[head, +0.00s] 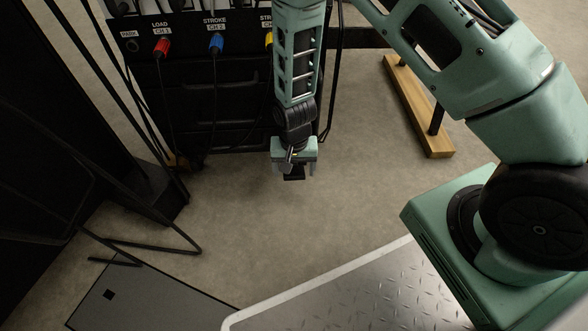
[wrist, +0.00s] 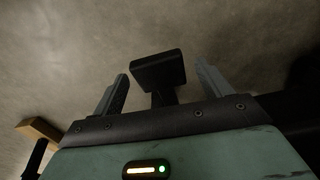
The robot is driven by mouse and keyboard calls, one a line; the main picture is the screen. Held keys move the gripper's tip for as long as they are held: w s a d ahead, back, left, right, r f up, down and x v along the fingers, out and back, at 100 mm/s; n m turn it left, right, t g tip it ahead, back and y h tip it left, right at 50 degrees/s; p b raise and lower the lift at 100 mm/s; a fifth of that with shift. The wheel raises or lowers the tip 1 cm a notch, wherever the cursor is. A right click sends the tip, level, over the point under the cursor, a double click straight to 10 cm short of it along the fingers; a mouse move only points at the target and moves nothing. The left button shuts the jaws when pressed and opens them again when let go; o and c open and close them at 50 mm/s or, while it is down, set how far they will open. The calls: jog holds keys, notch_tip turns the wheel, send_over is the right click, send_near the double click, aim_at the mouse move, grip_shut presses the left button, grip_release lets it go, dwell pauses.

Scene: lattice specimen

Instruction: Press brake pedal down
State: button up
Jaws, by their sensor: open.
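A black rectangular pad on a short stem, which looks like the brake pedal (wrist: 158,70), shows between my gripper's fingers in the wrist view. In the head view a small dark pad (head: 293,178) shows just below my gripper (head: 293,170). My gripper points down over the floor in front of the black cabinet. Its two grey fingers stand apart in the wrist view (wrist: 162,80), with a gap on each side of the pad. The foot of the stem is hidden behind the gripper body. I cannot tell whether the gripper touches the pad.
A black cabinet (head: 215,95) with red, blue and yellow cable plugs stands behind the gripper. A wooden foot (head: 418,105) lies to the right. A black frame (head: 150,185) and a grey plate (head: 150,295) are at left. Bare floor (head: 260,230) lies in front.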

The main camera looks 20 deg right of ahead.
aim_at(295, 180)
jog(key=shift+c, duration=0.4)
jog(key=c, duration=1.3)
jog(key=shift+s+a+f+t+h+p, duration=0.15)
jog(key=shift+s+f+t+h+p, duration=0.35)
jog(key=shift+f+t, duration=0.45)
jog(key=shift+s+f+t+h+p, duration=0.2)
jog(key=shift+f+t+h+p, duration=0.15)
jog(key=shift+f+t, duration=0.85)
jog(key=shift+f, duration=0.55)
jog(key=o, duration=1.1)
jog(key=shift+s+f, duration=0.1)
jog(key=shift+o, duration=1.4)
